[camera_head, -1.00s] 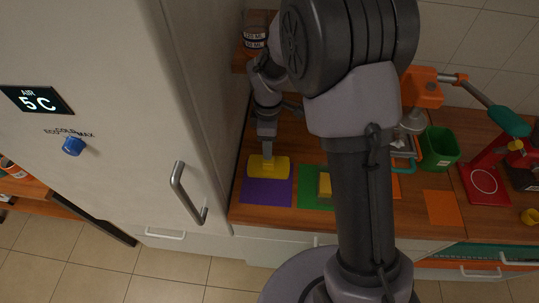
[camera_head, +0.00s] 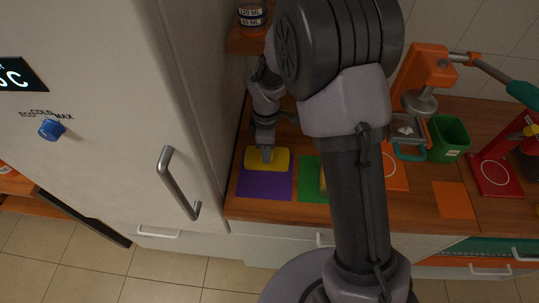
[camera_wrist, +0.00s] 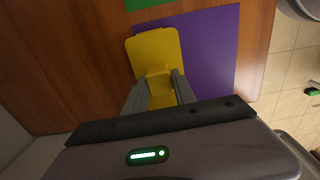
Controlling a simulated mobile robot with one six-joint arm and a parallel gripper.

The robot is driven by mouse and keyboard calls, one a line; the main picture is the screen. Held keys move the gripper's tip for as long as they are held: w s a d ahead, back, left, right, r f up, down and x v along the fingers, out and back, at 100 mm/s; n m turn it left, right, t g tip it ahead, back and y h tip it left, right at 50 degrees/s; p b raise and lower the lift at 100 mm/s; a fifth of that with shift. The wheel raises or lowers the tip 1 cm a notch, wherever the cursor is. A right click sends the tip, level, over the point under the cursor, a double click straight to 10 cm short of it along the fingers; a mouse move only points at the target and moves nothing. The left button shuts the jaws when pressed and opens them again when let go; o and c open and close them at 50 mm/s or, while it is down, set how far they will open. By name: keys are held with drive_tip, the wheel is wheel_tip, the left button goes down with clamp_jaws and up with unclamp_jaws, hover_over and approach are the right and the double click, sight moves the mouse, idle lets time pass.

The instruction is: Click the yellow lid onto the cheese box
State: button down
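The yellow lid (camera_head: 281,158) is a flat rounded plate with a raised grip, at the back edge of the purple mat (camera_head: 265,186). It also shows in the wrist view (camera_wrist: 152,46). My gripper (camera_head: 267,156) points down onto it. In the wrist view my two grey fingers (camera_wrist: 160,82) stand on either side of the raised grip, with no clear gap, so they look shut on it. I cannot tell whether the lid is lifted. The cheese box (camera_head: 322,182) is a yellow sliver on the green mat (camera_head: 310,188); my arm hides most of it.
The tall fridge (camera_head: 110,110) rises close to the left of the mats. A shelf with jars (camera_head: 251,17) is behind my gripper. An orange press (camera_head: 420,75), a green bin (camera_head: 449,138) and a red stand (camera_head: 490,170) are on the right.

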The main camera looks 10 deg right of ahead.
drive_tip(key=shift+r+p, duration=2.2)
drive_tip(key=shift+r, duration=0.4)
drive_tip(key=shift+f, duration=0.1)
drive_tip(key=shift+d, duration=0.1)
drive_tip(key=s+d+r+m+b, duration=0.1)
drive_tip(key=s+d+m, duration=0.2)
drive_tip(key=d+m, duration=0.2)
drive_tip(key=s+d+m+b, duration=0.1)
drive_tip(key=s+d+m, duration=0.3)
drive_tip(key=m, duration=0.3)
drive_tip(key=s+d+r+m+b, duration=0.1)
drive_tip(key=s+d+m, duration=0.3)
drive_tip(key=d+m, duration=0.2)
drive_tip(key=shift+d+r+m+b, duration=0.3)
drive_tip(key=shift+d+r+b, duration=0.05)
drive_tip(key=shift+d, duration=0.05)
drive_tip(key=shift+w+f, duration=0.1)
drive_tip(key=shift+f, duration=0.15)
